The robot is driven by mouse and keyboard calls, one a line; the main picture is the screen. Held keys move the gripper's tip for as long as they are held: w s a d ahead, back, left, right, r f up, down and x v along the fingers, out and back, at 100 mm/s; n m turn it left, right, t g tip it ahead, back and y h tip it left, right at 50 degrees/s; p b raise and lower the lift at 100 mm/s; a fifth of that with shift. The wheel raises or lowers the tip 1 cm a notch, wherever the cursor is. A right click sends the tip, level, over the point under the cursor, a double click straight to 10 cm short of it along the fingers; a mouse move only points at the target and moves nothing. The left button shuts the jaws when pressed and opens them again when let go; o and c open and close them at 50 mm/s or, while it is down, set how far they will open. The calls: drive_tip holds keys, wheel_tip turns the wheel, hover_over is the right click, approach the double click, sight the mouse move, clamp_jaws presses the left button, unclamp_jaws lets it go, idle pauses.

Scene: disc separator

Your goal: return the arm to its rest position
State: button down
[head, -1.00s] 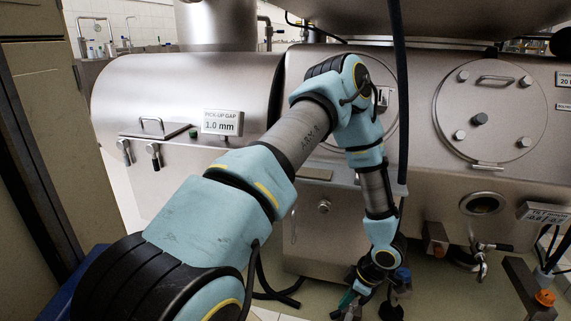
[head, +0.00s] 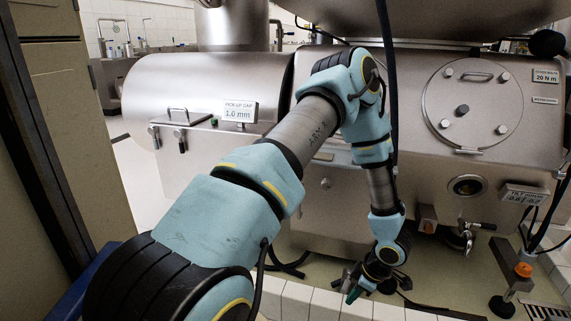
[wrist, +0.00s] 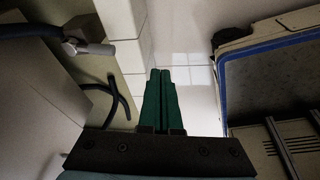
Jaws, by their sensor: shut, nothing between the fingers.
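My arm (head: 300,140) reaches forward and bends down in front of the steel machine in the head view. My gripper (head: 352,296) hangs low near the floor, in front of the tiled curb. In the wrist view my gripper (wrist: 160,72) shows its two green fingers side by side, shut with nothing between them. It is apart from the surfaces around it.
The separator housing (head: 210,90) and its round bolted cover (head: 472,105) stand ahead. A tan cabinet (head: 70,110) is at the left. A tiled curb (head: 325,304) runs along the floor. A black hose (head: 388,90) hangs beside my arm. A blue-rimmed container (wrist: 222,92) is right in the wrist view.

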drive_tip(key=w+a+r+m+t+h, duration=0.1)
drive_tip(key=w+a+r+m+h, duration=0.15)
drive_tip(key=w+r, duration=0.45)
drive_tip(key=w+a+r+m+t+h, duration=0.1)
drive_tip(key=w+a+r+m+h, duration=0.2)
drive_tip(key=r, duration=0.7)
drive_tip(key=s+a+r+m+g+y, duration=0.1)
drive_tip(key=s+a+r+m, duration=0.25)
drive_tip(key=a, duration=0.25)
drive_tip(key=s+a+r+m+g+y, duration=0.1)
drive_tip(key=s+a+r+m, duration=0.1)
drive_tip(key=s+a+r, duration=0.4)
drive_tip(key=s+a+r+m+y, duration=0.1)
drive_tip(key=s+a+r+m, duration=0.15)
drive_tip(key=a, duration=0.45)
wheel_tip(320, 180, up, 33)
drive_tip(key=p, duration=3.2)
drive_tip(key=shift+w, duration=0.4)
drive_tip(key=shift+h, duration=0.25)
